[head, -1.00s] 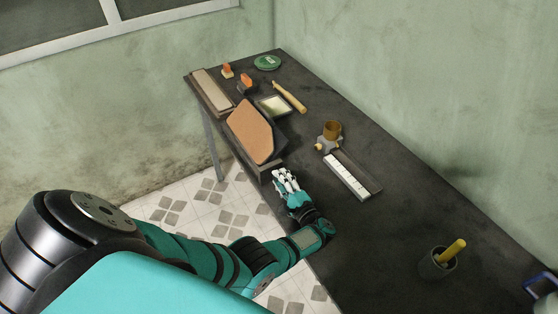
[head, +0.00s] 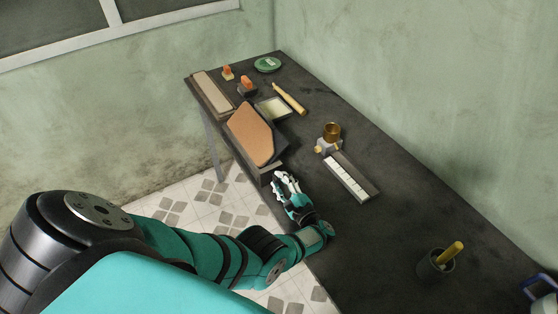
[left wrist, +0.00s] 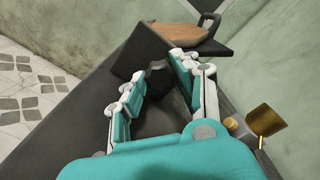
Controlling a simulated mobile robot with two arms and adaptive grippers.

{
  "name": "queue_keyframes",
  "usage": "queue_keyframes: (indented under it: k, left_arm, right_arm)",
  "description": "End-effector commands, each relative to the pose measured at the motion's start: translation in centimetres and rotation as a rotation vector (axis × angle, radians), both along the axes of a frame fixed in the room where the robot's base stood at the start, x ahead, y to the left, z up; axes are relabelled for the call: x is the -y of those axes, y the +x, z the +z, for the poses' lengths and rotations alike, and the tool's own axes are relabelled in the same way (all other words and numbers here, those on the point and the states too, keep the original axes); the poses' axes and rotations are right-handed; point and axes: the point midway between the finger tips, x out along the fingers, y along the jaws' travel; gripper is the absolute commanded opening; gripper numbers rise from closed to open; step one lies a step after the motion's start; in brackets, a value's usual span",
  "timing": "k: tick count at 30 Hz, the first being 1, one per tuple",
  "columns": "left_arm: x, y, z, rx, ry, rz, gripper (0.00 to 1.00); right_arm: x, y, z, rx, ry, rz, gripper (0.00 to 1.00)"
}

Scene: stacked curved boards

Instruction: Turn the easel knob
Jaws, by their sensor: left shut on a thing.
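The easel (head: 262,172) is a dark sloped stand at the table's left edge, with a tan board (head: 252,133) leaning on it. In the left wrist view the easel's dark side (left wrist: 127,58) and the tan board (left wrist: 172,36) are straight ahead. The small dark easel knob (left wrist: 156,67) sits between my left gripper's fingertips, which partly cover it. My left gripper (head: 280,176) is at the near end of the easel and is shut on the knob. The knob itself is hidden in the head view. My right gripper is not in view.
To the right are a long white-marked block (head: 347,178) and a brass cup (head: 332,131). A dark pot (head: 436,266) holds a yellow stick. A tray (head: 272,108), a yellow rod (head: 288,98) and a green disc (head: 268,64) lie farther back. The front middle is clear.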

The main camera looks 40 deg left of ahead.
Motion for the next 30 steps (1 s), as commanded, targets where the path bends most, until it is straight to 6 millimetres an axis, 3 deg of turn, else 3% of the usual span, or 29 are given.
queue_keyframes:
  k: [1, 4, 14, 30]
  left_arm:
    - [0.1, -0.1, -0.2, -0.002, -0.003, -0.001, 0.31]
    - [0.1, -0.1, -0.1, -0.001, -0.003, 0.0, 0.43]
    - [0.5, -0.2, 0.0, 0.001, -0.003, 0.0, 0.43]
    - [5.2, -2.2, 0.0, 0.001, -0.002, 0.0, 0.43]
  right_arm:
    - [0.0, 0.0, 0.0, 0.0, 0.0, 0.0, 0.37]
    - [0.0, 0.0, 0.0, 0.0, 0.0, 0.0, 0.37]
    - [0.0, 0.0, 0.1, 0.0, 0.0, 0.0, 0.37]
    - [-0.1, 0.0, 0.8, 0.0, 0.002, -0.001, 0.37]
